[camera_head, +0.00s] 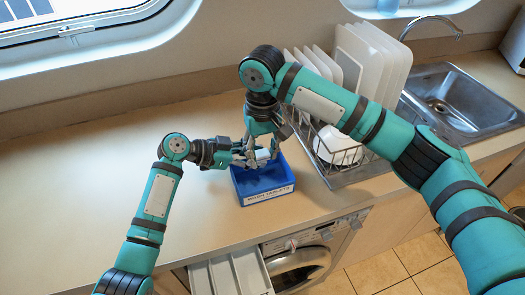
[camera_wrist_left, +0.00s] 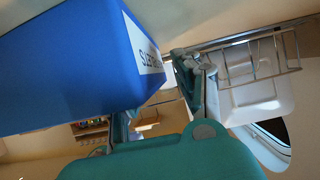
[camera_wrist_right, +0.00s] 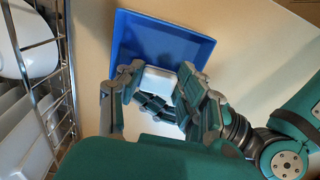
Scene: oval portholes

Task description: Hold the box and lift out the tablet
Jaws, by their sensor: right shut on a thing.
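The blue box (camera_head: 265,184) sits upright on the counter with its labelled face toward the front; it also shows in the right wrist view (camera_wrist_right: 165,38) and close up in the left wrist view (camera_wrist_left: 75,65). My right gripper (camera_head: 263,154) is shut on the white tablet (camera_wrist_right: 158,81) at the box's near side in the right wrist view. Whether the tablet is clear of the rim, I cannot tell. My left gripper (camera_head: 238,155) is at the box's back left, close to the right one. Its fingers look apart in the left wrist view, with the box partly covering one.
A wire dish rack (camera_head: 335,160) with white plates and a bowl stands just right of the box. The sink (camera_head: 460,100) is farther right. Below the counter edge, a drawer (camera_head: 230,272) is pulled out beside a washing machine (camera_head: 300,268). The counter at left is clear.

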